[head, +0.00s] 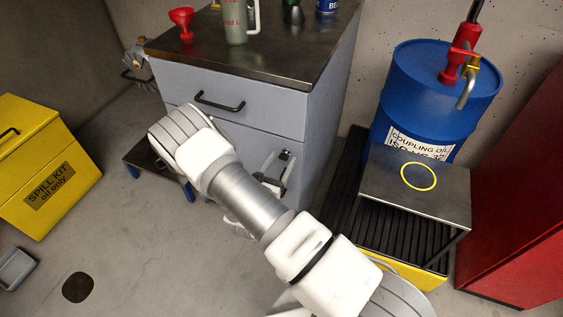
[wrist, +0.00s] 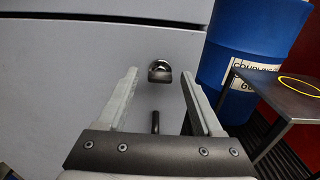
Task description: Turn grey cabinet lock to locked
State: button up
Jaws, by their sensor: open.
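The grey cabinet (head: 238,136) stands with its drawer and lower door facing me. In the wrist view, the lock (wrist: 159,71) is a small round metal fitting with a darker turn piece, on the cabinet front (wrist: 60,75). My gripper (wrist: 160,76) is open, with one finger to the left and one to the right of the lock. I see no contact, and the exact gap to the lock is unclear. In the head view my gripper (head: 274,172) is at the door's right side, partly hidden by my arm.
A dark upright bar (wrist: 155,122) shows below the lock between the fingers. A blue drum (head: 425,105) and a small metal stand (head: 400,200) with a yellow ring are right of the cabinet. A yellow spill kit box (head: 40,150) is left. A low bench stands before the cabinet.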

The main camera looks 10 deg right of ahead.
grip_shut()
dwell(0.4)
jog(key=shift+n, duration=0.3)
jog(key=n+p, duration=0.2)
jog(key=n, duration=0.1)
jog(key=shift+r+n, duration=0.1)
jog(key=shift+n, duration=0.3)
jog(key=n+p, duration=0.1)
jog(key=n, duration=0.3)
jog(key=shift+n+p, duration=0.3)
jog(key=shift+p, duration=0.1)
jog(key=n+p, duration=0.1)
jog(key=n, duration=0.3)
jog(key=shift+n+p, duration=0.5)
jog(key=shift+n, duration=1.9)
